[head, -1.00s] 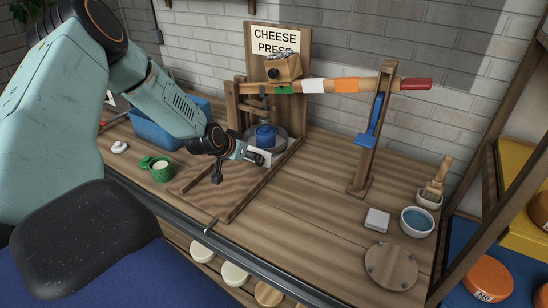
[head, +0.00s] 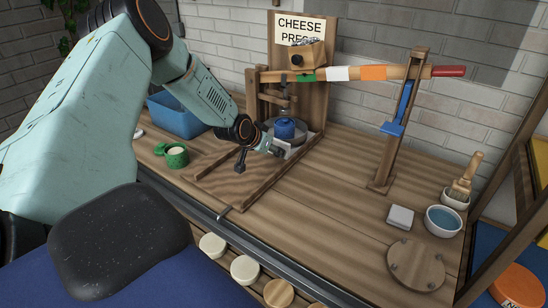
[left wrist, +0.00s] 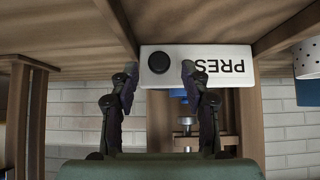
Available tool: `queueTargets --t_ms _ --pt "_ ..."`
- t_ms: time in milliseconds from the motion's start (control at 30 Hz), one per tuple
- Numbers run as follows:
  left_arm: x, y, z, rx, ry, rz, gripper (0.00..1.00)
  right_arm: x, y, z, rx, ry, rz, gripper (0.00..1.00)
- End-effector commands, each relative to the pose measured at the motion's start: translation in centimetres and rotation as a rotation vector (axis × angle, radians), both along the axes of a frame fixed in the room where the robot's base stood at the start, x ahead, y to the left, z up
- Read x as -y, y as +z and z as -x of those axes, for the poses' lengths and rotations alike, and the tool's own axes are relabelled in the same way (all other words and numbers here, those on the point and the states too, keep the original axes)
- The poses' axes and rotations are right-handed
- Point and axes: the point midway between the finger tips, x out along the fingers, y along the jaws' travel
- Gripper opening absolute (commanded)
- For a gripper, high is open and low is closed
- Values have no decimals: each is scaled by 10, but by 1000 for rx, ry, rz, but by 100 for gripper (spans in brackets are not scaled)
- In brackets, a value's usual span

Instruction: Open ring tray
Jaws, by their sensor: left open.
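I see nothing clearly marked as a ring tray. A white plate lettered "PRES" (left wrist: 225,66) with a round black knob (left wrist: 159,62) faces the left wrist camera, upside down there. In the head view a white plate lies beside my left gripper (head: 274,146), at the cheese press. The gripper is open; in the left wrist view its two dark fingers (left wrist: 152,88) stand either side of the knob, with a gap visible. Whether they touch it I cannot tell. A blue cylinder (head: 286,127) sits on a round grey dish in the press, just behind the gripper. My right gripper is not in view.
The press's wooden lever (head: 335,73) with a red end crosses above. A post (head: 398,125) with a blue piece stands to the right. The bench is clear between the press and the post.

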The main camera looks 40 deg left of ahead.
Motion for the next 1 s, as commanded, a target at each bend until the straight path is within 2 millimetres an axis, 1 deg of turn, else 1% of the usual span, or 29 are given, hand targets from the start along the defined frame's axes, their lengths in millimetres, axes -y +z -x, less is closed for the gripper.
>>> queueTargets --t_ms 33,200,633,1000 --pt "0 -6 -3 -1 -3 -3 47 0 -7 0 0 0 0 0" --pt "-1 -11 -9 -2 -2 -2 47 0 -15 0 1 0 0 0" --pt "-1 -11 -12 -1 0 -1 47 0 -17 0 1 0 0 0" --pt "-1 -11 -11 -1 0 -1 16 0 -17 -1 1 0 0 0"
